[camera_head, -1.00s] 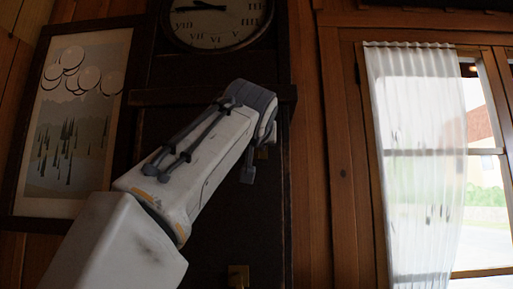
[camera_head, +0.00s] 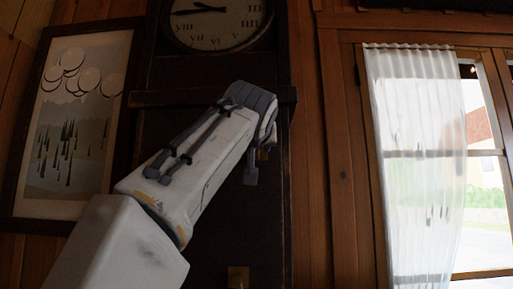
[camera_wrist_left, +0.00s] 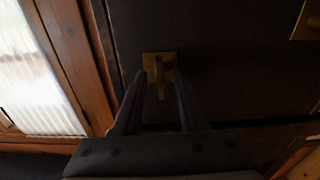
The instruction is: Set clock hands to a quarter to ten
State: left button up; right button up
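The clock face (camera_head: 213,30) is at the top of the head view, cut off by the frame edge. Its dark clock hands (camera_head: 198,10) lie toward the left side of the dial; the two are hard to tell apart. My left gripper (camera_head: 256,172) is in front of the dark clock case (camera_head: 212,75), below the dial. In the left wrist view its fingers (camera_wrist_left: 159,78) are apart, with a brass fitting (camera_wrist_left: 158,66) showing between their tips. I cannot tell whether they touch it. My right gripper is not in view.
Another brass fitting (camera_head: 238,277) is lower on the case, and a brass plate (camera_wrist_left: 307,20) shows at the wrist view's upper right. A framed picture (camera_head: 70,120) hangs left of the clock. A curtained window (camera_head: 420,160) is to the right.

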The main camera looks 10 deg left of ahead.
pick_arm(q)
jog(key=shift+s, duration=0.1)
jog(key=s+d+b, duration=0.2)
jog(key=s+b, duration=0.1)
jog(key=s, duration=0.7)
jog(key=shift+d+b, duration=0.1)
jog(key=shift+b, duration=0.2)
